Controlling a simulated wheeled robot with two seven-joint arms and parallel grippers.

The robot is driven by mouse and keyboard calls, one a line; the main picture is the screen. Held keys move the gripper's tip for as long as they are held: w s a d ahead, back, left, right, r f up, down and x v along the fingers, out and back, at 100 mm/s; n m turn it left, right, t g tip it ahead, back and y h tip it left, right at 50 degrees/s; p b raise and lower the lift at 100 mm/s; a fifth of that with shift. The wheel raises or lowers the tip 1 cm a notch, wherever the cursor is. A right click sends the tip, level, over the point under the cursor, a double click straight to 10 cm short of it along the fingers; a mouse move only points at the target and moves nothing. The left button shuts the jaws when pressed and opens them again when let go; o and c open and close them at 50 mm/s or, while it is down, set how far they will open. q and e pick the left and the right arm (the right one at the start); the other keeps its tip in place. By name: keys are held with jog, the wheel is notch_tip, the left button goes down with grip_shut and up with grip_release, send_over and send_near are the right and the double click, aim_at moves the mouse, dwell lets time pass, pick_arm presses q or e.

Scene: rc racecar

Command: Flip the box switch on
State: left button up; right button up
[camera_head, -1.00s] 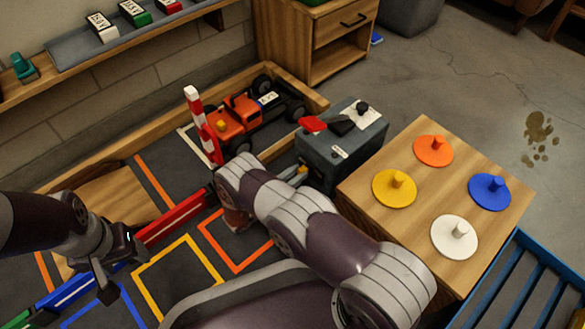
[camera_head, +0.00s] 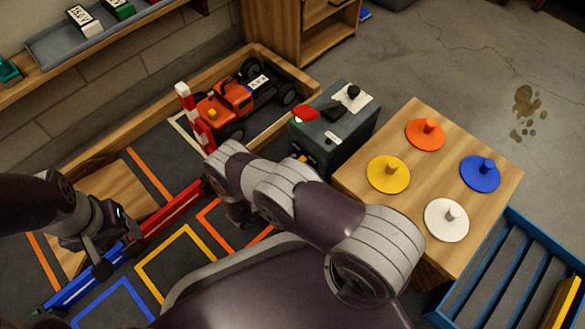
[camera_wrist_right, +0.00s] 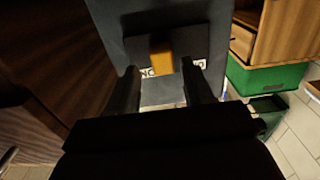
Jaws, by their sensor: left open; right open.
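The dark grey box (camera_head: 333,150) stands beside the wooden table, with a red piece, a black knob and a white label on top. A small green light (camera_head: 298,120) glows by the red piece. A yellow-orange switch lever (camera_wrist_right: 161,56) on a dark plate shows in the right wrist view, with small white labels below. My right gripper (camera_wrist_right: 160,68) is open, its fingers on either side of the lever in that picture; contact cannot be told. My right arm mostly hides this gripper in the head view. My left gripper (camera_head: 118,262) is open, near the blue-and-red barrier.
An orange toy truck (camera_head: 228,98) sits behind a red-white striped post (camera_head: 195,118). The wooden table (camera_head: 405,225) carries orange, yellow, blue and white knobbed discs. A blue slatted rack (camera_head: 490,275) stands at right. A green bin (camera_wrist_right: 265,77) shows in the right wrist view.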

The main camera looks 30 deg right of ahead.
jog(key=p+v, duration=0.3)
jog(key=v, duration=0.9)
jog(key=shift+s+a, duration=0.15)
jog(key=shift+a, duration=0.1)
